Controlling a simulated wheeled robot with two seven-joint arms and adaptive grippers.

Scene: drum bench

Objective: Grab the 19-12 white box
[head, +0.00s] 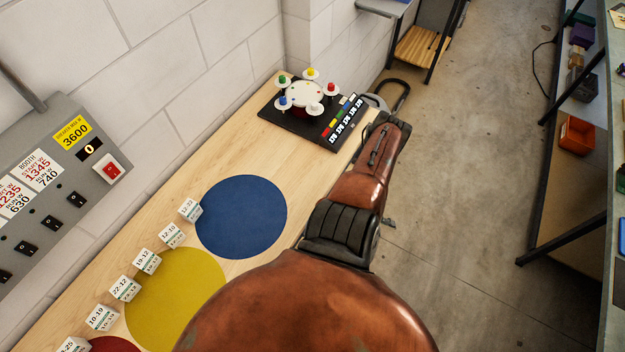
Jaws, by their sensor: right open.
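The 19-12 white box (147,261) stands on the wooden bench (226,277), near the wall side and at the upper left of the yellow disc. It is a small white cube with printed labels, in a row of similar boxes. My right gripper (389,93) is beyond the bench's right edge, near the drum panel, and far from the box. It is open and partly hidden by my arm. No box is seen in it. My left gripper is out of view.
The 12-10 box (171,235) and 22-12 box (124,289) flank it closely. Blue (241,216) and yellow (178,298) discs lie flat beside the row. A black panel with coloured knobs (282,118) sits at the far end. A grey switch panel (58,180) is at left.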

